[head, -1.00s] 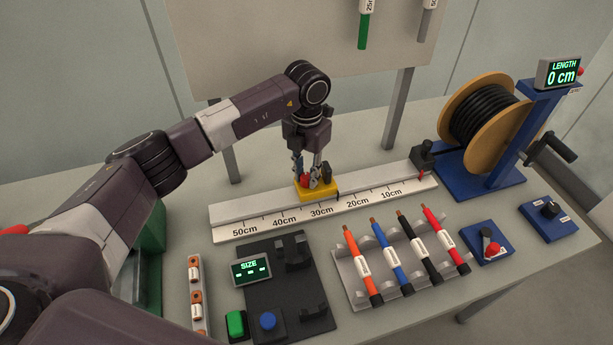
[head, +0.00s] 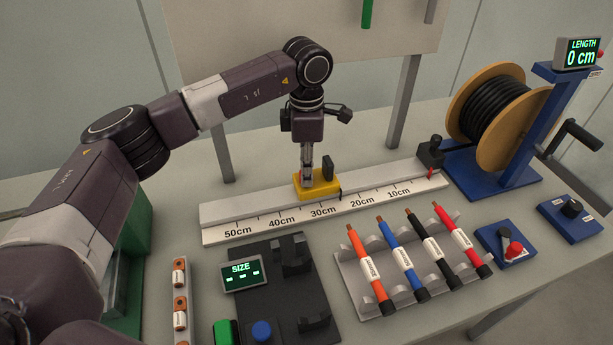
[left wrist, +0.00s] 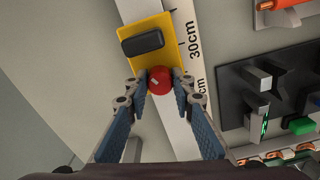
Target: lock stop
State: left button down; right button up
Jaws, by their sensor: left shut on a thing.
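The yellow stop (head: 318,194) sits on the ruler rail (head: 375,184), close to the 30cm mark. It carries a black block-shaped handle (head: 327,166) and a red knob (left wrist: 159,80). My left gripper (head: 307,181) points down onto the stop from above. In the left wrist view, its two fingers close on the red knob from both sides, with the yellow plate (left wrist: 150,22) and black handle ahead of it. The knob is hidden behind the fingers in the head view. My right gripper is not in view.
Right of the rail stands a cable reel (head: 494,122) with a crank and a length display (head: 579,53) reading 0 cm. In front are a size gauge (head: 241,274), a rack with colored cables (head: 370,270) and blue switch boxes (head: 507,244). The table behind the rail is clear.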

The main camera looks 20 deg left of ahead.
pick_arm(q)
jog(key=m+b, duration=0.1)
jog(key=m, duration=0.2)
jog(key=shift+m, duration=0.3)
jog(key=shift+m+b, duration=0.7)
jog(key=shift+m, duration=0.5)
jog(key=shift+r, duration=0.1)
jog(key=c, duration=1.7)
grip_release()
jog(key=shift+o, duration=0.2)
notch_tip(320, 180, up, 12)
